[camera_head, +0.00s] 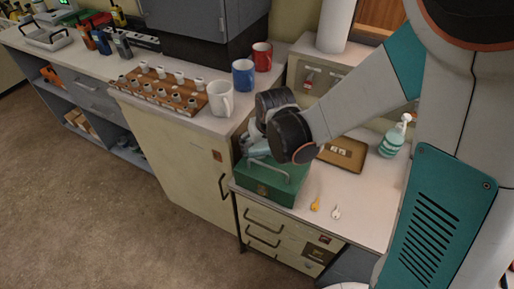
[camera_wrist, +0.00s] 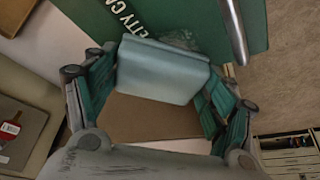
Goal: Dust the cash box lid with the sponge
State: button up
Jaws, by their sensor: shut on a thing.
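The cash box (camera_head: 270,183) is green and closed, with a metal handle, and stands on the lower counter. Its lid (camera_wrist: 275,30) fills the top of the wrist view, with white "PETTY CA" lettering and the silver handle (camera_wrist: 236,30). My gripper (camera_wrist: 160,78) is shut on a pale blue-green sponge (camera_wrist: 165,68). The sponge is over the lid near the lettering, left of the handle in the wrist view; I cannot tell whether it touches. In the head view my gripper (camera_head: 256,146) is at the box's back left, partly hidden by my arm.
A blue mug (camera_head: 243,75), a red mug (camera_head: 262,56), a white mug (camera_head: 220,97) and a rack of stamps (camera_head: 160,88) stand on the higher counter. A brown tray (camera_head: 343,155) and a spray bottle (camera_head: 396,137) are right of the box. Two small tags (camera_head: 315,205) lie in front.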

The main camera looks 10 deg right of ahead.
jog(key=shift+w+d, duration=0.5)
jog(key=shift+w, duration=0.35)
jog(key=shift+r, duration=0.15)
jog(key=shift+r+p, duration=2.15)
jog(key=shift+r, duration=0.8)
jog(key=shift+r+p, duration=1.2)
jog(key=shift+r, duration=0.35)
jog(key=shift+c, duration=0.2)
jog(key=shift+f, duration=0.25)
jog(key=shift+s+d+f+b, duration=0.1)
jog(key=shift+s+f+b, duration=0.1)
jog(key=shift+f+b, duration=0.9)
jog(key=shift+s+a+f+b, duration=0.1)
jog(key=shift+s+f+b, duration=0.05)
jog(key=shift+f+b, duration=0.95)
jog(key=shift+s+d+f+b, duration=0.1)
jog(key=shift+s+f+b, duration=0.1)
jog(key=shift+f+b, duration=0.85)
